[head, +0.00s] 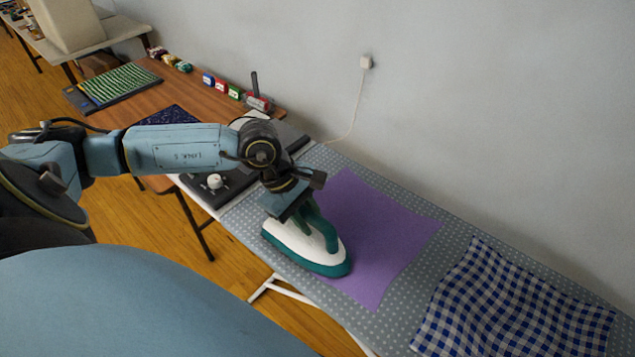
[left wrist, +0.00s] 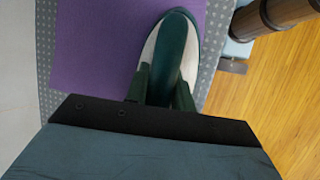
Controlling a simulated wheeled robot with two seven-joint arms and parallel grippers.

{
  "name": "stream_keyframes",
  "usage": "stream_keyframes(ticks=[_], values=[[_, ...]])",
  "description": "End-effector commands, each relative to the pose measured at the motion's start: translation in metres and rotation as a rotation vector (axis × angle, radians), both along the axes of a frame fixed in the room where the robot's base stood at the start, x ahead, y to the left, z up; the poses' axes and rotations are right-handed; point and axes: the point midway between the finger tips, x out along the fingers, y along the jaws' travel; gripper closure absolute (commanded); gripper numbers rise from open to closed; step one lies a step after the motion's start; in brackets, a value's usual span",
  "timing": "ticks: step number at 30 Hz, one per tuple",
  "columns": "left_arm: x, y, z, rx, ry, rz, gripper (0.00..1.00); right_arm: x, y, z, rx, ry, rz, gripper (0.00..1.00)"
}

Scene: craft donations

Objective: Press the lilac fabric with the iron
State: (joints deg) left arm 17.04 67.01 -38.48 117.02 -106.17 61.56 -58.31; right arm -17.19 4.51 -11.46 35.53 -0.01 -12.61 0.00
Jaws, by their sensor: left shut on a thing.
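The lilac fabric (head: 385,235) lies flat on the grey dotted ironing board (head: 355,315). The white and green iron (head: 305,245) sits at the fabric's left and front edge, partly over the fabric and partly over the board. My left gripper (head: 300,209) is shut on the iron's green handle from above. In the left wrist view, the gripper (left wrist: 163,90) grips the handle of the iron (left wrist: 178,50), with the lilac fabric (left wrist: 95,45) beside it. Whether the soleplate touches the cloth is hard to tell. My right gripper is not in view.
A blue and white checked cloth (head: 480,310) lies on the board to the right of the lilac fabric. A wooden table (head: 150,100) with a green striped piece (head: 118,86) and small coloured items stands at the back left. A cord (head: 357,105) runs from a wall socket (head: 366,62).

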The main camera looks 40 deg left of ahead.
Motion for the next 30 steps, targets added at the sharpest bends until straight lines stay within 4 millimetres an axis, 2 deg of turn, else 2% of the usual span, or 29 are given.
stream_keyframes(ticks=[30], values=[[0.005,0.087,0.002,-0.001,-0.009,0.002,1.00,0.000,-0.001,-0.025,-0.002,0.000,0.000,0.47]])
